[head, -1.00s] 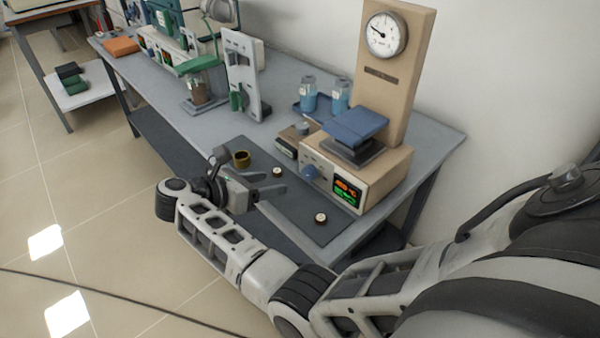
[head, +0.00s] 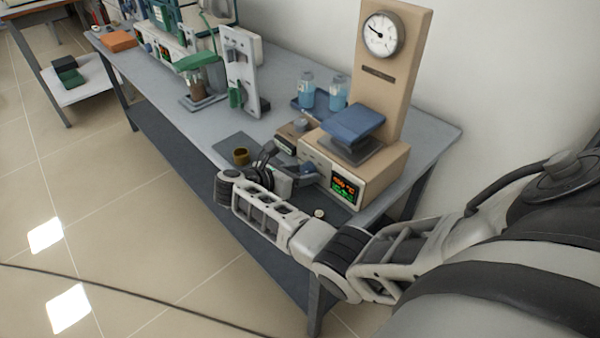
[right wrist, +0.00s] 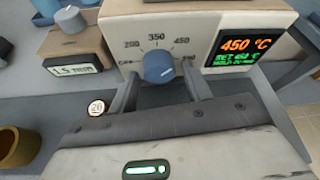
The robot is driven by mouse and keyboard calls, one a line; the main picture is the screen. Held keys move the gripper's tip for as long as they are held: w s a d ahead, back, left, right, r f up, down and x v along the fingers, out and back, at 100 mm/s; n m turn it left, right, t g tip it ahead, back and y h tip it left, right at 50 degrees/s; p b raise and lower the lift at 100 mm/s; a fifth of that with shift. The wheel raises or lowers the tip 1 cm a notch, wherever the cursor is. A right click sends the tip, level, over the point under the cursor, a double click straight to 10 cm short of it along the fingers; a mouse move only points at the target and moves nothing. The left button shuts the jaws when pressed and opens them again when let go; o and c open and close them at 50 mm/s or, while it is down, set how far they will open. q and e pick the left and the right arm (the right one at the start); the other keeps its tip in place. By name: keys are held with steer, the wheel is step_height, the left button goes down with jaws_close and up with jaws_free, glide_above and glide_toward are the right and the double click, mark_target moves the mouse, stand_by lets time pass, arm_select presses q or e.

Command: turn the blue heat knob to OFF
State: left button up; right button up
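The blue heat knob (right wrist: 158,67) is on the front panel of the beige furnace (head: 385,165), under a dial scale with 350 at the top and 450 at the upper right. A pale mark shows on the knob, but its exact setting is hard to read. The display (right wrist: 246,47) reads 450 °C in orange, with green set text below. My right gripper (right wrist: 162,80) is open, with one finger on each side of the knob and small gaps visible. In the head view the right gripper (head: 300,174) mostly covers the knob. My left gripper is not in view.
A small box with a grey knob and a 1.5 display (right wrist: 78,68) stands left of the furnace. A round token marked 20 (right wrist: 97,108) and a brown cup (right wrist: 16,146) are near the gripper. Blue bottles (head: 307,90) stand behind on the bench (head: 285,68).

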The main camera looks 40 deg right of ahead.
steer(key=c, duration=0.7)
steer(key=shift+w+a+f+b, duration=0.25)
steer(key=shift+w+a+b, duration=0.1)
steer(key=shift+b, duration=0.8)
steer(key=shift+w+a+b, duration=0.15)
steer(key=shift+w+b, duration=0.05)
steer(key=shift+b, duration=0.75)
steer(key=shift+n+b, duration=0.3)
steer(key=shift+b, duration=0.5)
steer(key=b, duration=0.1)
steer(key=n+g+b, duration=0.1)
steer(key=b, duration=0.1)
steer(key=shift+s+d+f, duration=0.1)
steer(key=shift+s+d, duration=0.2)
steer(key=shift+r+n+g+b, duration=0.2)
steer(key=shift+n+g+b, duration=0.3)
steer(key=shift+n+b, duration=0.35)
steer(key=shift+r+n+g+h, duration=0.2)
steer(key=shift+n+g+h, duration=0.1)
steer(key=shift+n+h, duration=0.1)
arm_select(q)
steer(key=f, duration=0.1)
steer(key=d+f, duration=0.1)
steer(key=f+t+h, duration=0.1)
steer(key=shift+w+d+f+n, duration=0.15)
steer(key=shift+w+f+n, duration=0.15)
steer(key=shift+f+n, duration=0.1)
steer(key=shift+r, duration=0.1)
arm_select(e)
steer(key=shift+d, duration=0.1)
